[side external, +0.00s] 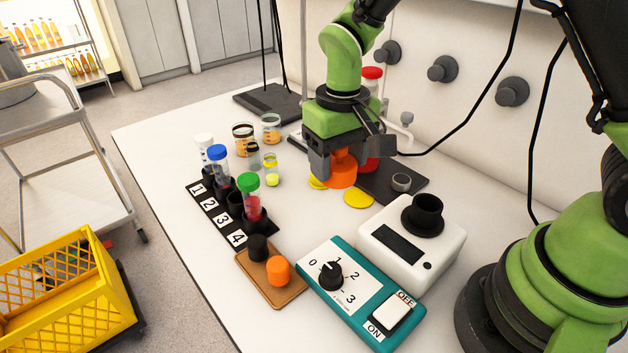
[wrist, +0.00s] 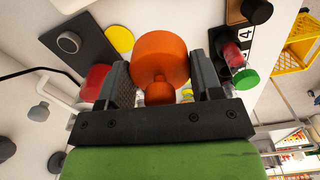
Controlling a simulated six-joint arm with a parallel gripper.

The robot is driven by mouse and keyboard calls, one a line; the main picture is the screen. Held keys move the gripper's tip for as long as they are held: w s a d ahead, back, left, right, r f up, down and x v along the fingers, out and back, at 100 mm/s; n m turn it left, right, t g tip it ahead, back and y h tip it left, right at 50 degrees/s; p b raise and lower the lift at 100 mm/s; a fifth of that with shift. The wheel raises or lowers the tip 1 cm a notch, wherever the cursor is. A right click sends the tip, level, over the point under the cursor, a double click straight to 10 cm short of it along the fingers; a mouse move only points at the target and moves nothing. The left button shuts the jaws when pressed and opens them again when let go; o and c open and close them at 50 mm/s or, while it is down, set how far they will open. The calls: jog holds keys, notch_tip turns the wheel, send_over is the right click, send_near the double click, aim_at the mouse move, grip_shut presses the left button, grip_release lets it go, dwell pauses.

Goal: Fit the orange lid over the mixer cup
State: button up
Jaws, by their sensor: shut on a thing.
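My gripper (side external: 343,163) is shut on the orange lid (side external: 341,172), a round cap with a small knob, and holds it above the table near the dark pad. In the wrist view the lid (wrist: 160,58) sits between the two fingers, its knob towards the palm; the exact finger contact is hard to see. The black mixer cup (side external: 426,212) stands upright on the white mixer box (side external: 411,243), to the right of and nearer the camera than my gripper. The lid is well apart from the cup. I cannot make out the cup in the wrist view.
A teal switch box (side external: 350,295) stands beside the mixer. A brown tray (side external: 268,289) holds a black cap and a smaller orange cap (side external: 278,270). A numbered rack (side external: 208,204) holds capped tubes.

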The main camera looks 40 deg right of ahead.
jog(key=s+d+r, duration=0.3)
jog(key=s+d, duration=0.1)
jog(key=s, duration=0.1)
send_near(431, 197)
jog(key=a, duration=0.2)
jog(key=shift+m, duration=0.4)
jog(key=shift+s+d+f, duration=0.1)
jog(key=shift+s+f, duration=0.05)
jog(key=shift+f, duration=1.15)
jog(key=shift+s+d+f, duration=0.1)
jog(key=shift+s+f, duration=0.05)
jog(key=shift+f, duration=1.15)
jog(key=shift+f, duration=1.65)
jog(key=o, duration=1)
